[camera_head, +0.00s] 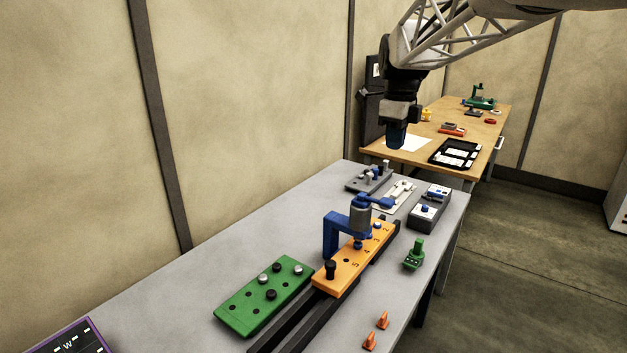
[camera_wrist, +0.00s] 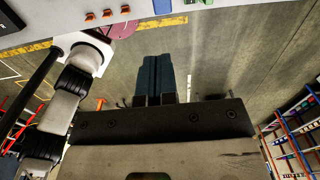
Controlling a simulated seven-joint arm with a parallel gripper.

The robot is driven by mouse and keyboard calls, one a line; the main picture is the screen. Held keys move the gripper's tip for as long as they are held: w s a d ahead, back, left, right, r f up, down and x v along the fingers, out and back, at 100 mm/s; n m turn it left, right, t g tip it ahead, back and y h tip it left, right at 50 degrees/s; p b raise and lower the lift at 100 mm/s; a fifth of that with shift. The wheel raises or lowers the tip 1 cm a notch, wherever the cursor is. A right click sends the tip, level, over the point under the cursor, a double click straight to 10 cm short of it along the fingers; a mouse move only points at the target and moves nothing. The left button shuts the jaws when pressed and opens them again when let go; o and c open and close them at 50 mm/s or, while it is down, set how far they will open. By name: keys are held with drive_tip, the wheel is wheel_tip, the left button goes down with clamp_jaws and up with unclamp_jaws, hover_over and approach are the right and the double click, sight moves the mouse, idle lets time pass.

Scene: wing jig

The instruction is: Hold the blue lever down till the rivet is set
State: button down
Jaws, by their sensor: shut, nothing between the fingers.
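The blue press (camera_head: 331,232) stands over the orange numbered bar on the grey table. Its blue lever (camera_head: 377,201) sticks out to the right from the top of the grey press head (camera_head: 360,213). The orange bar (camera_head: 340,274) carries blue pieces under and behind the head and a black knob at its near end. Whether a rivet is set under the head is hidden. My gripper (camera_head: 396,137) hangs in the air above and behind the press, apart from the lever. In the wrist view my gripper (camera_wrist: 160,75) has its fingers together, with nothing between them.
A green block (camera_head: 243,313) with pegs lies left of the bar. A green part (camera_head: 414,254) and orange cones (camera_head: 383,321) stand on the right. A grey box (camera_head: 428,212) and a grey fixture (camera_head: 367,180) are at the back. A wooden table (camera_head: 481,118) stands beyond.

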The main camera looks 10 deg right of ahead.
sight(393, 202)
drive_tip(key=shift+w+d, duration=0.1)
drive_tip(key=shift+w, duration=0.1)
idle(0.4)
wheel_tip(393, 202, down, 14)
drive_tip(key=shift+r, duration=0.1)
idle(0.7)
idle(0.3)
drive_tip(key=shift+s+d+f+t+y, duration=0.15)
drive_tip(key=shift+f+t+y, duration=0.15)
drive_tip(key=shift+f, duration=0.1)
drive_tip(key=shift+s+d+f+t+y, duration=0.1)
drive_tip(key=shift+s+f+t+y, duration=0.05)
drive_tip(key=shift+f+t+y, duration=0.2)
drive_tip(key=shift+s+f, duration=0.1)
drive_tip(key=shift+f, duration=0.95)
drive_tip(key=shift+s+f+g, duration=0.1)
drive_tip(key=shift+f+g, duration=0.15)
drive_tip(key=shift+f, duration=0.1)
drive_tip(key=shift+d+r, duration=0.1)
idle(0.4)
drive_tip(key=s+d+r, duration=0.1)
drive_tip(key=d+r, duration=0.1)
drive_tip(key=r, duration=0.5)
drive_tip(key=s+d+r, duration=0.1)
drive_tip(key=s+r, duration=0.1)
drive_tip(key=r, duration=0.5)
drive_tip(key=shift+s+d, duration=0.2)
drive_tip(key=shift+d, duration=0.15)
